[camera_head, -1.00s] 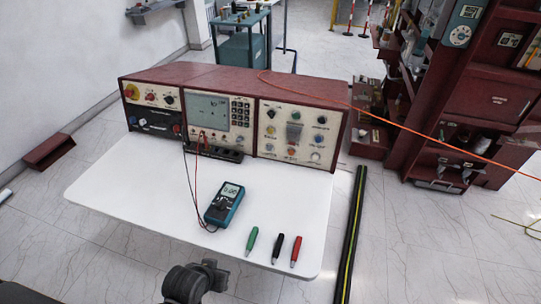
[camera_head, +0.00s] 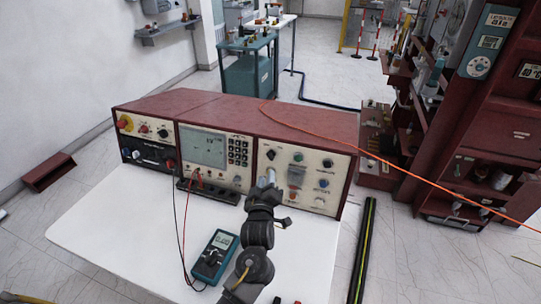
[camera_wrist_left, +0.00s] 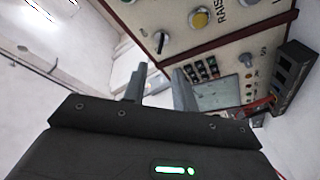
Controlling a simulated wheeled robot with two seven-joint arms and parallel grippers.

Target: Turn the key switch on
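The test console (camera_head: 229,155) stands at the back of the white table. Its right panel (camera_head: 310,182) has a black rotary knob (camera_head: 271,155) at the upper left, which may be the key switch; the marking is too small to tell. In the left wrist view this black knob (camera_wrist_left: 158,42) has a light pointer line, beside a yellow button (camera_wrist_left: 198,18). My left gripper (camera_head: 267,178) is in front of that panel's left part, just below the knob. Its two grey fingers (camera_wrist_left: 158,88) are apart with nothing between them, short of the knob. My right gripper is out of view.
A multimeter (camera_head: 213,257) lies on the white table (camera_head: 120,230), with red and black leads running to the console. An orange cable (camera_head: 400,167) crosses over the console's top right. A red equipment rack (camera_head: 490,130) stands at the right. The table's left side is clear.

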